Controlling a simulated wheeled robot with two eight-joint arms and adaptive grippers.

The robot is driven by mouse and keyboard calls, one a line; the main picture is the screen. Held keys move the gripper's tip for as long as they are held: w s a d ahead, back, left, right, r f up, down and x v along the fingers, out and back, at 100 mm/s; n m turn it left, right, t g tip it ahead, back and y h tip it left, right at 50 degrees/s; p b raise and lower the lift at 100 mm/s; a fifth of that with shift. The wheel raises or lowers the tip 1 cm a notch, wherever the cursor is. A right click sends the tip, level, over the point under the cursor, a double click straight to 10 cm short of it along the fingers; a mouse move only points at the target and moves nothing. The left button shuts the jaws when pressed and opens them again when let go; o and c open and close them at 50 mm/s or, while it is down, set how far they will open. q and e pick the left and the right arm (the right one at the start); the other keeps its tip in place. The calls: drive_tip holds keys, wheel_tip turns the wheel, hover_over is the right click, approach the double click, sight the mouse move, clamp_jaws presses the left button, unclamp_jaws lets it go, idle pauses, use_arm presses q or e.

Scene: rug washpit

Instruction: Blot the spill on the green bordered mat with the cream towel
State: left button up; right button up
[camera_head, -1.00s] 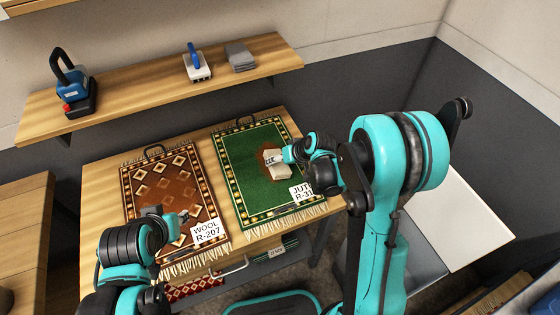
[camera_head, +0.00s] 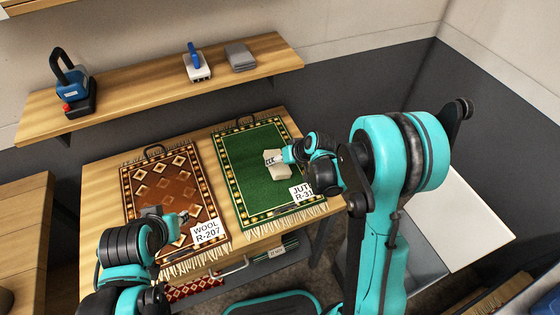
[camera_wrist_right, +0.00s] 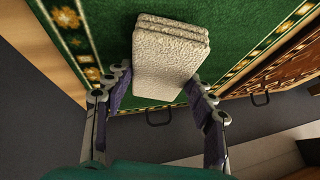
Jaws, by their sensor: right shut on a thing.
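The green bordered mat (camera_head: 240,170) lies on the right half of the wooden table, with a JUTE label at its front. The folded cream towel (camera_head: 280,172) is on its green field; it also shows in the right wrist view (camera_wrist_right: 170,55). My right gripper (camera_head: 276,157) is shut on the towel, with a finger on each side of it in the wrist view. No stain shows on the visible green around the towel; the part under it is hidden. My left gripper (camera_head: 184,218) is over the brown mat's front part, and its finger opening is unclear.
The brown patterned WOOL mat (camera_head: 155,185) lies to the left on the same table. A shelf (camera_head: 150,90) behind holds a blue and black tool (camera_head: 73,85), a blue-handled brush (camera_head: 197,65) and folded grey cloths (camera_head: 240,57). A drawer below the table holds rolled textiles.

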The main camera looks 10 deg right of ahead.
idle(0.3)
wheel_tip(320, 180, up, 7)
drive_tip(key=p, duration=0.5)
drive_tip(key=shift+w, duration=0.1)
